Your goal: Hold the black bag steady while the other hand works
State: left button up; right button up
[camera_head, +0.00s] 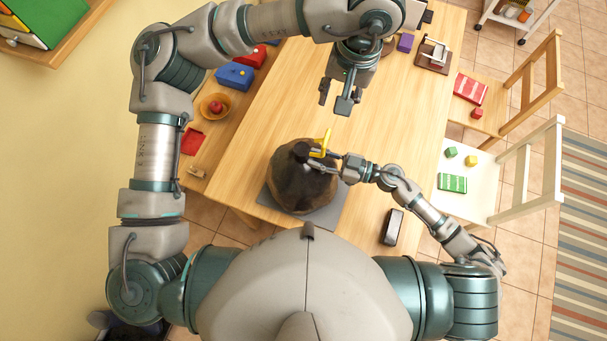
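The black bag (296,190) is a round, dark brown-black bundle with a gathered top. It stands at the near end of the wooden table on a grey mat (327,217). My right gripper (311,161) reaches in from the right at the bag's top, and its fingers look closed on the gathered neck; the exact contact is small and partly hidden. A bent yellow piece (322,144) is beside the neck, just above the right fingers. My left gripper (336,97) hangs over the table beyond the bag, its fingers apart and nothing between them.
A dark box-like object (391,227) lies right of the bag. A bowl (214,107) and a blue box (235,76) are at the left. Chairs with small items stand at the right. The tabletop (402,130) right of the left gripper is clear.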

jog(key=v, duration=1.2)
jog(key=shift+w, duration=0.1)
